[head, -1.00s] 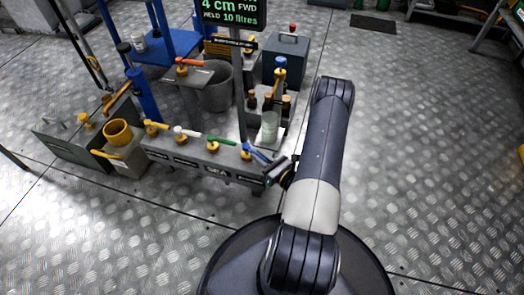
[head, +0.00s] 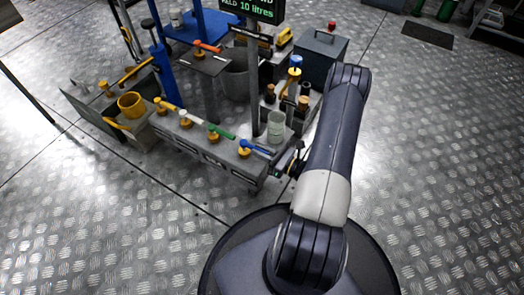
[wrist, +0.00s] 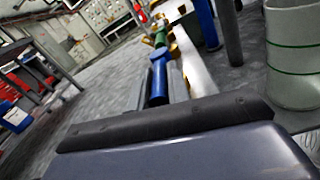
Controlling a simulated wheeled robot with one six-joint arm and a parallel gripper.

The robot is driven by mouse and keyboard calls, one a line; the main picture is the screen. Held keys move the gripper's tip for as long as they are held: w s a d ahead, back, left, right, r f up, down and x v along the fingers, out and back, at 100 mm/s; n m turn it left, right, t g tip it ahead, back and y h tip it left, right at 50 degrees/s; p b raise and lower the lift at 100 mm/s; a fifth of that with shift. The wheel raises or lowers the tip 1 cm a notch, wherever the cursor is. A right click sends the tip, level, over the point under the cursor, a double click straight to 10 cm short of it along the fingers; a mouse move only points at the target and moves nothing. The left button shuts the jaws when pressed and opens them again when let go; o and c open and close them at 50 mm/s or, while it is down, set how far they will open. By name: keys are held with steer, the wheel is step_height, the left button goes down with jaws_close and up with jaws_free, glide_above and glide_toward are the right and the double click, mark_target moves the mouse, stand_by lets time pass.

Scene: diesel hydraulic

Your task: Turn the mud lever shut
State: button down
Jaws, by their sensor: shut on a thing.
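A row of coloured levers sits on a long grey manifold box (head: 215,152): an orange lever (head: 172,105), a white lever (head: 192,118), a green lever (head: 222,132) and a blue lever (head: 256,148), each on a brass-coloured valve. I cannot read which one is labelled mud. My gripper (wrist: 158,78) is shut on the blue lever, whose handle (wrist: 158,82) lies between the two grey fingers in the wrist view. In the head view my gripper is at the right end of the box, partly hidden by my arm.
A pale cup with a green band (head: 276,125) stands close behind the blue lever; it also shows in the wrist view (wrist: 292,55). A post with a display (head: 252,8) rises behind the box. A yellow cup (head: 131,104) stands left. Floor in front is clear.

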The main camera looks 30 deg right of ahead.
steer(key=c, duration=1.3)
jaws_free()
steer(key=shift+c, duration=0.2)
steer(key=p+v, duration=0.3)
steer(key=v, duration=0.7)
steer(key=shift+s+d, duration=0.2)
steer(key=shift+s, duration=0.15)
steer(key=shift+b+x, duration=1.5)
steer(key=shift+x, duration=3.9)
